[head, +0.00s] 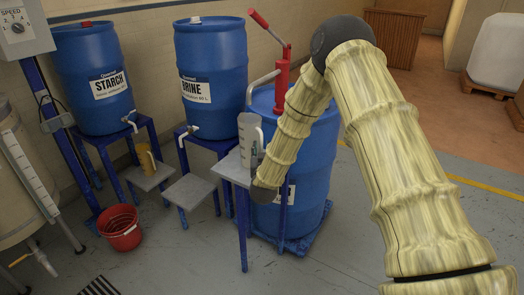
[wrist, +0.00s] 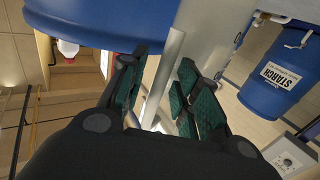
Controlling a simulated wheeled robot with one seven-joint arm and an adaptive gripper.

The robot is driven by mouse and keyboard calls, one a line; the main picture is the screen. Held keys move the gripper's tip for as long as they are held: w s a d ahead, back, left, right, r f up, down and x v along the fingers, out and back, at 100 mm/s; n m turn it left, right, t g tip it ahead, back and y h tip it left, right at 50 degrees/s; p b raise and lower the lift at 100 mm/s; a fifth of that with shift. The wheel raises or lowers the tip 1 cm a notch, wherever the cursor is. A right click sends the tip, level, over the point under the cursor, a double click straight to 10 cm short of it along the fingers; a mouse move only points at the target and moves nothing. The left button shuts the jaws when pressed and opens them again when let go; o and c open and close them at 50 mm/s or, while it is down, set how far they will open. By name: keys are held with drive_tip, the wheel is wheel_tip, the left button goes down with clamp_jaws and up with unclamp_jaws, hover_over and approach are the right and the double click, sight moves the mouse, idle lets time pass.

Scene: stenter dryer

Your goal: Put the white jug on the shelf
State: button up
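The white jug (head: 249,132) stands upright on a small grey stand top (head: 230,171) in front of the blue drum with the red pump. In the wrist view its pale handle (wrist: 163,83) runs between my fingers, with its body (wrist: 208,38) just beyond. My gripper (wrist: 162,60) is open around the handle, with gaps showing beside it. In the head view my arm hides most of the gripper and part of the jug's lower side. An empty low grey shelf (head: 190,191) is left of the jug, below the BRINE drum's tap.
The BRINE drum (head: 212,60) and STARCH drum (head: 90,75) stand on blue frames behind. A yellow jug (head: 146,160) sits on another low shelf (head: 151,178). A red bucket (head: 120,228) is on the floor. The pump drum (head: 312,170) is close beside my gripper.

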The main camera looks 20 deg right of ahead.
drive_tip(key=shift+r, duration=0.15)
drive_tip(key=v, duration=1.2)
drive_tip(key=s+a+f+n+g+y, duration=0.15)
drive_tip(key=s+f+g, duration=0.25)
drive_tip(key=s+f, duration=0.65)
drive_tip(key=s+a+f+n+g+y, duration=0.1)
drive_tip(key=s+a+f+g+y, duration=0.2)
drive_tip(key=s+f, duration=0.8)
drive_tip(key=s+f+g, duration=0.5)
drive_tip(key=s+f, duration=0.1)
drive_tip(key=s, duration=0.6)
drive_tip(key=s+f+g+y, duration=0.1)
drive_tip(key=s+f+g, duration=0.4)
drive_tip(key=s, duration=0.8)
drive_tip(key=shift+s+d+f+n+b, duration=0.3)
drive_tip(key=shift+f+n+b, duration=0.15)
drive_tip(key=shift+f, duration=0.2)
